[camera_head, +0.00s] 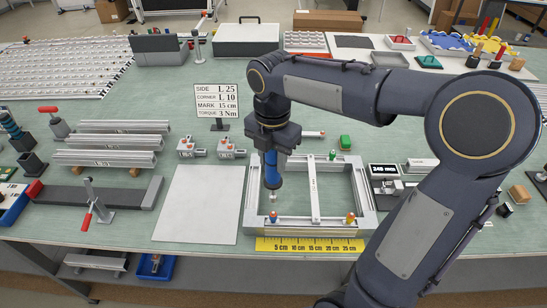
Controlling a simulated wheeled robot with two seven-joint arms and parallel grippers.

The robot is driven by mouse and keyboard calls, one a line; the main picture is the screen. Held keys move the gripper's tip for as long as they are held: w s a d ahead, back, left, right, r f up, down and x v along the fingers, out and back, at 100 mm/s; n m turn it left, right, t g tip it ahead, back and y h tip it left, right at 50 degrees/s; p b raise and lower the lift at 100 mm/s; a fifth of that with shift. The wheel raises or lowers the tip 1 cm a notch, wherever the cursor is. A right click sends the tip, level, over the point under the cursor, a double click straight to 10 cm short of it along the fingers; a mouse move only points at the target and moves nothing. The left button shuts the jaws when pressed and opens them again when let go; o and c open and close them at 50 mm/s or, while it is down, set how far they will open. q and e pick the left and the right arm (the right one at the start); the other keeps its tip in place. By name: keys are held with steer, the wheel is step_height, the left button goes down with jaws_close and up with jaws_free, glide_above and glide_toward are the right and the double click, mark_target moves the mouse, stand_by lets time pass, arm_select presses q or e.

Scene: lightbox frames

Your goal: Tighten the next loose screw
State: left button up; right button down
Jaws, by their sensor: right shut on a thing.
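My right gripper (275,133) is shut on a blue screwdriver (271,172) and holds it upright, pointing down over the left part of a rectangular aluminium frame (366,199). The driver's tip is just above or at a small pale piece near the frame's left side; I cannot tell whether they touch. Small coloured screw-like pieces sit at the frame's corners: one at the front left (273,217), one at the front right (350,218) and a green one at the back (333,155). A crossbar (314,188) spans the frame. My left gripper is not in view.
A yellow ruler (310,245) lies along the frame's front. A sign (215,101) reads side L 25, corner L 10, mark 15 cm, torque 3 Nm. A blank pale sheet (200,204) lies left of the frame, with stacked profiles (108,158) beyond. A digital display (383,170) stands right.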

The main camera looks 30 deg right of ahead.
mark_target(273, 180)
steer(key=shift+f+b, duration=1.5)
steer(key=shift+f, duration=0.9)
steer(key=shift+p, duration=0.3)
steer(key=shift+f+b, duration=0.85)
steer(key=shift+f, duration=0.35)
steer(key=shift+s+f, duration=0.1)
steer(key=shift+f, duration=0.05)
stand_by(1.2)
